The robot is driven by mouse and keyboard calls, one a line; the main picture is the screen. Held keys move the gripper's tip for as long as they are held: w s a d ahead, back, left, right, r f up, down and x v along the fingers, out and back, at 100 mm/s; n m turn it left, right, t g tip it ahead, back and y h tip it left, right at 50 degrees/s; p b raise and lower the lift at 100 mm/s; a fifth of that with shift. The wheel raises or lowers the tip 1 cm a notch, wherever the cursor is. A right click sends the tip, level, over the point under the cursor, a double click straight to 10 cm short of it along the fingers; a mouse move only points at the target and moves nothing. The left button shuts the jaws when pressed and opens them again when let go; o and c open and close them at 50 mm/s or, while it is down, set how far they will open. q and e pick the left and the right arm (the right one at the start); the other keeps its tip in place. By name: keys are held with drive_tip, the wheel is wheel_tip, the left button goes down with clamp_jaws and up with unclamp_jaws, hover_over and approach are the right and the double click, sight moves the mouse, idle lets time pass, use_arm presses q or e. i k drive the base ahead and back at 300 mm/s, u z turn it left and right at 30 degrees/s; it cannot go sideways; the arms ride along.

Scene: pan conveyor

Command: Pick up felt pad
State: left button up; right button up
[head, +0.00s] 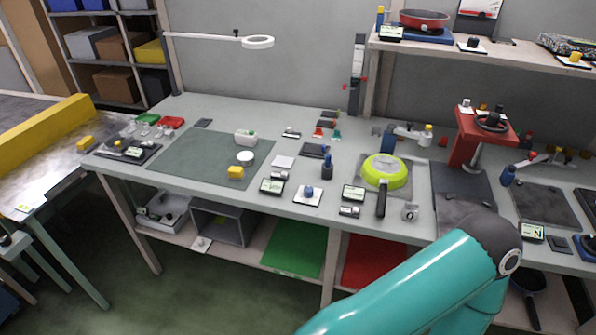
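I cannot tell for certain which piece is the felt pad. A flat pale grey square (283,162) lies on the table at the right edge of the dark green mat (185,157). A thin dark square (313,150) lies just right of it, and small flat dark pieces (328,114) lie farther back. My teal arm (410,290) comes in at the lower right, with a dark joint over the table's front edge. Neither gripper shows, so their hold is hidden.
A lime-green pan (385,172) with a dark handle sits right of centre. A red stand (480,135) rises at the right. Small labelled displays (272,186) and parts crowd the front; the green mat is mostly clear.

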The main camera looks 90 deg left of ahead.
sight(236, 173)
drive_tip(key=z, duration=0.3)
drive_tip(key=i, duration=0.2)
drive_tip(key=u, duration=2.2)
drive_tip(key=i, duration=0.15)
drive_tip(key=u, duration=1.4)
drive_tip(key=k, duration=0.4)
drive_tip(key=u, duration=0.5)
drive_tip(key=i, duration=1.55)
drive_tip(key=z, duration=0.4)
